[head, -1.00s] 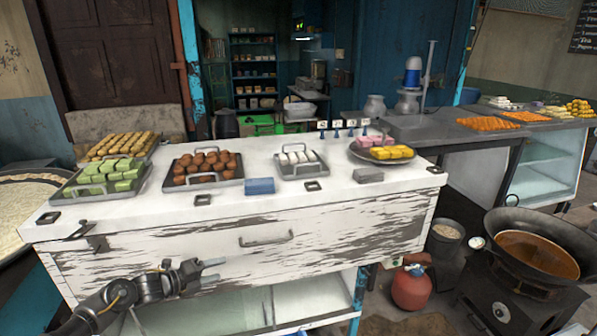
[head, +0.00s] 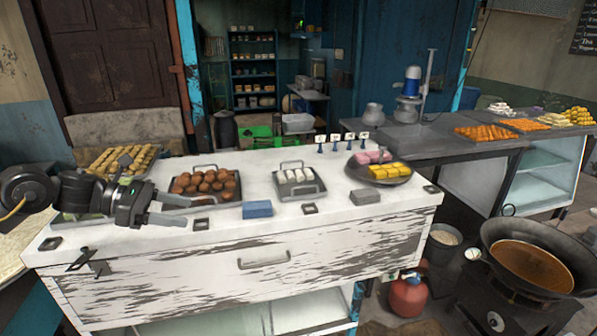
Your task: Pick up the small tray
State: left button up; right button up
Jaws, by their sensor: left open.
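The small tray (head: 315,190) is dark metal with raised handles and holds a few white rolled sweets (head: 295,175). It sits on the white counter top, right of the middle. My left gripper (head: 188,211) is over the left part of the counter with its two fingers apart and pointing right. It is empty and well left of the small tray, with the tray of brown balls (head: 205,184) lying between them. My gripper and wrist hide most of the tray at the left that held green sweets. My right gripper is not in view.
A blue block (head: 257,209) and a grey block (head: 365,197) lie near the counter's front edge. A round plate (head: 396,180) of pink and yellow sweets is right of the small tray. Small number signs (head: 342,139) stand behind. A pan of oil (head: 532,268) is at the right.

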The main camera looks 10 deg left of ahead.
aim_at(303, 183)
jog(key=i, duration=1.35)
